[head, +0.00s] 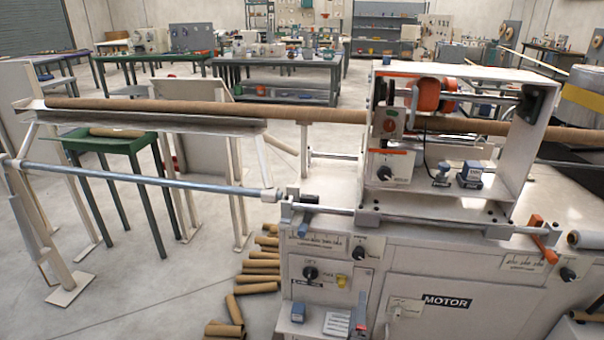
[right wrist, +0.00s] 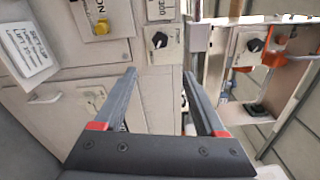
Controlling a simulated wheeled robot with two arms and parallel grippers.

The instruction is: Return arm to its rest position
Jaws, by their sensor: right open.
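My right gripper (right wrist: 160,74) shows in the right wrist view. Its two grey fingers with red bases stand apart, with nothing between them. Beyond the fingertips is the pale front of the winder (head: 462,268), with a black knob (right wrist: 160,40) and a yellow button (right wrist: 99,27). I cannot make out either gripper or my arms in the head view. The winder stands at the right of the head view, with a long brown tube (head: 210,107) running through its upper housing.
A label sheet (right wrist: 30,50) is at the left of the right wrist view. Orange parts (right wrist: 272,52) and another knob (right wrist: 255,45) are at its right. In the head view, several brown tubes (head: 262,271) lie on the floor. A green table (head: 110,142) stands at the left.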

